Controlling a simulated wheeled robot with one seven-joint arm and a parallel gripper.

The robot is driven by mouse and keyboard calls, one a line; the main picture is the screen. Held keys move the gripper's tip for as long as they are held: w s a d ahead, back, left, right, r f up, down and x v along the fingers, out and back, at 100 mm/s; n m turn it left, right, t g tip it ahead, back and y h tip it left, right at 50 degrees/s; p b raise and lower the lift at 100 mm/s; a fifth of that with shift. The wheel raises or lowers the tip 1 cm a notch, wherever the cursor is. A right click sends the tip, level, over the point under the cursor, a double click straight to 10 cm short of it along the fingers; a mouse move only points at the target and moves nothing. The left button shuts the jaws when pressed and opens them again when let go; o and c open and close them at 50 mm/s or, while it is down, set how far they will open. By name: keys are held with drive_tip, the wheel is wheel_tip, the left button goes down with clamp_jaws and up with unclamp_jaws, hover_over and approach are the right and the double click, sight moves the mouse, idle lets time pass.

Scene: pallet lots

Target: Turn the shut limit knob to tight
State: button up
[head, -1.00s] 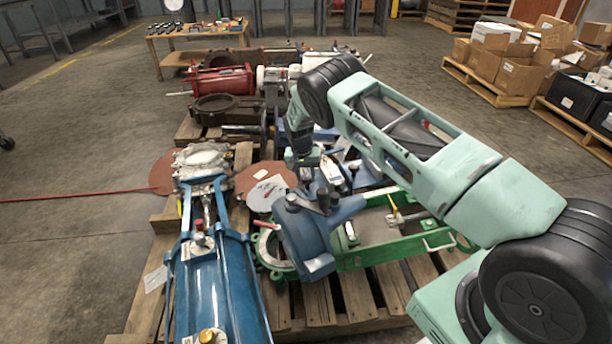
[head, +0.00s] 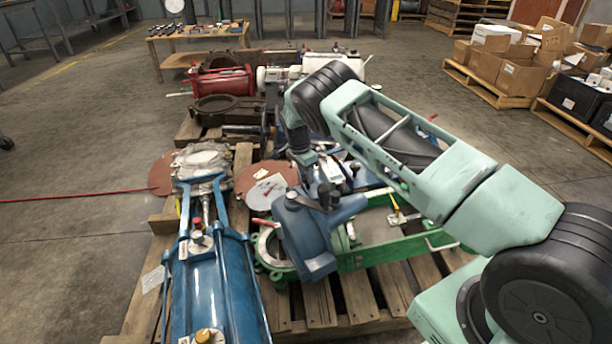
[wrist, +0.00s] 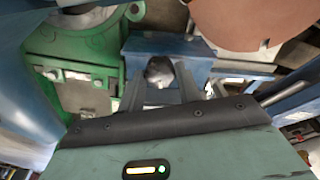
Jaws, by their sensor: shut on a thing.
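The knob (wrist: 159,70) is a small, rounded grey piece on a blue block (wrist: 145,46) in the wrist view. My gripper (wrist: 160,88) reaches toward that block, and its two grey fingers stand on either side of the knob, shut on it. Any mark on the knob or its setting is too small to read.
A green frame (head: 385,250) lies on the wooden pallet (head: 315,305). A blue cylinder assembly (head: 215,290) is at the left, with reddish-brown discs (head: 262,180) beyond it. A green casting (wrist: 72,42) is close on the left in the wrist view. Open floor lies left.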

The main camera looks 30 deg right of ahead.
drive_tip(key=shift+m, duration=0.7)
drive_tip(key=o, duration=1)
drive_tip(key=shift+c, duration=0.2)
wheel_tip(320, 180, up, 17)
drive_tip(key=a+p, duration=0.3)
drive_tip(key=p, duration=0.2)
drive_tip(key=shift+w+p, duration=0.3)
drive_tip(key=shift+r, duration=0.1)
